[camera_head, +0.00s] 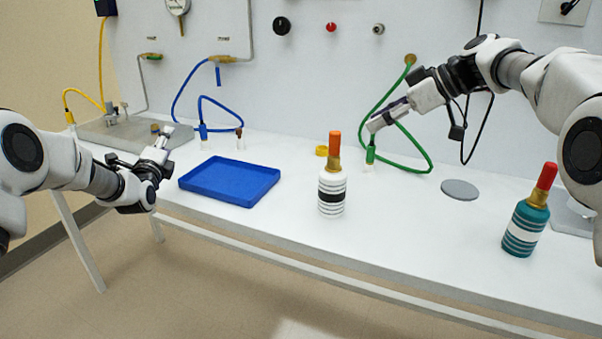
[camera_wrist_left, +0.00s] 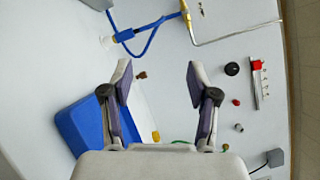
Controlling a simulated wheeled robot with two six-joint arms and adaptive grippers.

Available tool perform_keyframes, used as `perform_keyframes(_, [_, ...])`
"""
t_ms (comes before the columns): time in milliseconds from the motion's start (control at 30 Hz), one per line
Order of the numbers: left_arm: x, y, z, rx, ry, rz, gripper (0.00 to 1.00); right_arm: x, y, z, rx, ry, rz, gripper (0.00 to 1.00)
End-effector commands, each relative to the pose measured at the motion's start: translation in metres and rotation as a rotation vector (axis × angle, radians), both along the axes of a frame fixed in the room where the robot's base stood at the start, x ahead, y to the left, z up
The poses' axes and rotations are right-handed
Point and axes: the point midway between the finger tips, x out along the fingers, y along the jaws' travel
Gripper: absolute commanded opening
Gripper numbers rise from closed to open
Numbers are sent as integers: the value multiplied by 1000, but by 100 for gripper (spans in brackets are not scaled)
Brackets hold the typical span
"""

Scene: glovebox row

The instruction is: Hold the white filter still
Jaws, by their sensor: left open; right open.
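The white filter (camera_head: 332,193) is a white bottle with dark stripes, a brass neck and an orange cap. It stands upright on the white table in the head view, right of the blue tray, and I cannot make it out in the left wrist view. My left gripper (camera_head: 160,146) is open and empty, well to the left of the filter beyond the tray; its spread fingers also show in the left wrist view (camera_wrist_left: 157,82). My right gripper (camera_head: 376,121) is open, up and to the right of the filter, close to a green hose end and apart from the filter.
The blue tray (camera_head: 229,182) lies empty between my left gripper and the filter. A teal filter (camera_head: 525,225) with a red cap stands at the right. A green hose (camera_head: 418,161), a yellow ring (camera_head: 321,150) and a grey disc (camera_head: 460,190) are near the back. The table around the filter's front is clear.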

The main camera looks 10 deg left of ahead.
Motion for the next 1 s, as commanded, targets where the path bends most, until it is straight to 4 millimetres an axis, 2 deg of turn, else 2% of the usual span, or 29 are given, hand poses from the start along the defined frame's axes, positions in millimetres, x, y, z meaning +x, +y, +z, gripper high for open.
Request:
perform_keyframes(33, [2,-37,7,109,-2,-70,60,0,0,0,0,0,0,42])
perform_keyframes(167, [-4,-129,18,409,-33,-249,60,0,0,0,0,0,0,42])
perform_keyframes(300, [-27,-227,20,726,-107,-448,60,0,0,0,0,0,0,42])
perform_keyframes(400, [-52,-288,13,932,-180,-582,60,0,0,0,0,0,0,42])
perform_keyframes(500, [-77,-333,5,1092,-253,-689,60,0,0,0,0,0,0,42])
perform_keyframes(600, [-95,-359,-2,1189,-305,-757,60,0,0,0,0,0,0,42])
perform_keyframes(700, [-101,-371,-5,1229,-330,-785,60,0,0,0,0,0,0,42])
perform_keyframes(867, [-89,-386,-7,1237,-334,-790,60,0,0,0,0,0,0,42])
perform_keyframes(1000, [-71,-406,-7,1233,-333,-788,60,0,0,0,0,0,0,42])
